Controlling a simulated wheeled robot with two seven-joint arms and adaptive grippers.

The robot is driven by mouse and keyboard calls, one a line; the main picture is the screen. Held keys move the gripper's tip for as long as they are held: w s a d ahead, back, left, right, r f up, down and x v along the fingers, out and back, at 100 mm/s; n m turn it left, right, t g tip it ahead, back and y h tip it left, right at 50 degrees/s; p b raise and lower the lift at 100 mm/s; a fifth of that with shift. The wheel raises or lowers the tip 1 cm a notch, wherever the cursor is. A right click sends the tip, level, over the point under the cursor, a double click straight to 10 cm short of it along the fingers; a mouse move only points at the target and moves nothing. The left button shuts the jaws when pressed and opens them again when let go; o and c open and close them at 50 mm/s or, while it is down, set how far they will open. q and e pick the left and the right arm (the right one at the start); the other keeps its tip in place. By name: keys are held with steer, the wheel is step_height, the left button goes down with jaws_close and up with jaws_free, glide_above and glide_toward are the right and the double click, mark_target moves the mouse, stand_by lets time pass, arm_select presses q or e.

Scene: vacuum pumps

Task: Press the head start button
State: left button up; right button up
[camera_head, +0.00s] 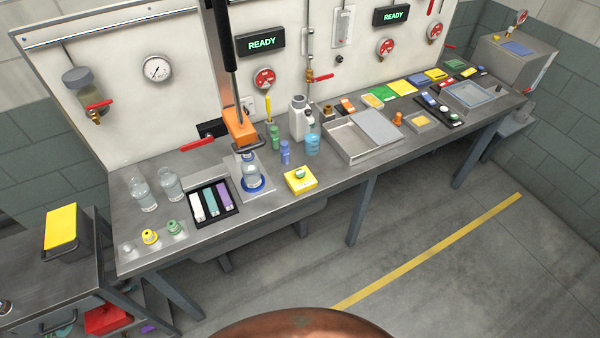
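Below that head, a clear bottle (250,173) stands on a base with a blue ring (262,186). Nothing touches the green button. Neither of my grippers is in view.
The bench (330,187) holds two clear bottles (146,190) at left, a black rack (230,212) of coloured strips, small green and blue vials, and an open metal tray (348,140). Two READY displays (261,42) hang on the back panel. Floor in front is clear.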

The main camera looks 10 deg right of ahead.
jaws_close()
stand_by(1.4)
